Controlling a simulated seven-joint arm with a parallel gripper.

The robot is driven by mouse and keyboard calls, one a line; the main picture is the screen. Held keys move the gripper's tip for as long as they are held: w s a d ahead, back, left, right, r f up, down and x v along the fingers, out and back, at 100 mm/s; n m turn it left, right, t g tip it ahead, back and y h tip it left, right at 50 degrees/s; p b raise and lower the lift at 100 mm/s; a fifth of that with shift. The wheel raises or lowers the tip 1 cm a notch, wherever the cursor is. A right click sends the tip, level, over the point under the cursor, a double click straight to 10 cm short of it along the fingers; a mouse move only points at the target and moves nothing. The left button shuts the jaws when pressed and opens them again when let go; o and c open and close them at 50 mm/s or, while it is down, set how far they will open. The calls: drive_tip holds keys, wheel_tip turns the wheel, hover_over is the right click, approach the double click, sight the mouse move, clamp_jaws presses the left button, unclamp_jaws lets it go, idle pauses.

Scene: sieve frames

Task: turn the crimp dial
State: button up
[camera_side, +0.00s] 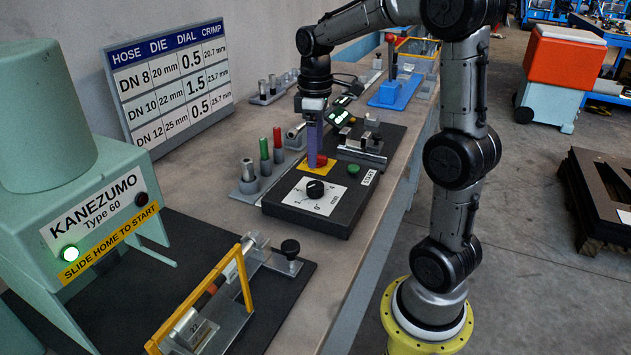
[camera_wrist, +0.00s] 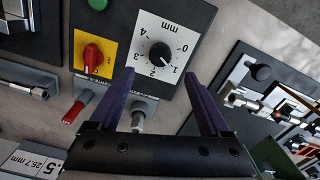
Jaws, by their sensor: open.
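The crimp dial (camera_side: 316,189) is a round black knob on a white plate marked in mm, on a dark control box (camera_side: 335,222). In the wrist view the dial (camera_wrist: 160,54) shows just beyond my fingertips, with numbers 0 to 4 around it. I cannot tell exactly where its pointer stands. My gripper (camera_side: 314,166) points down above the box, behind the dial in the side view. In the wrist view my gripper (camera_wrist: 156,76) has its two purple fingers wide apart, with nothing between the tips. It is apart from the dial.
A red knob (camera_wrist: 93,54) on a yellow plate sits beside the dial. A green START button (camera_side: 369,177) is on the same box. Red and green-topped dies (camera_side: 264,150) stand left. A setting chart (camera_side: 170,85) stands behind. A green crimping machine (camera_side: 75,170) is front left.

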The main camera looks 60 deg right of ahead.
sight(315, 184)
wheel_tip(315, 184, down, 9)
drive_tip(key=shift+f, duration=0.1)
idle(0.4)
clamp_jaws()
idle(0.4)
drive_tip(key=shift+m, duration=2.8)
unclamp_jaws()
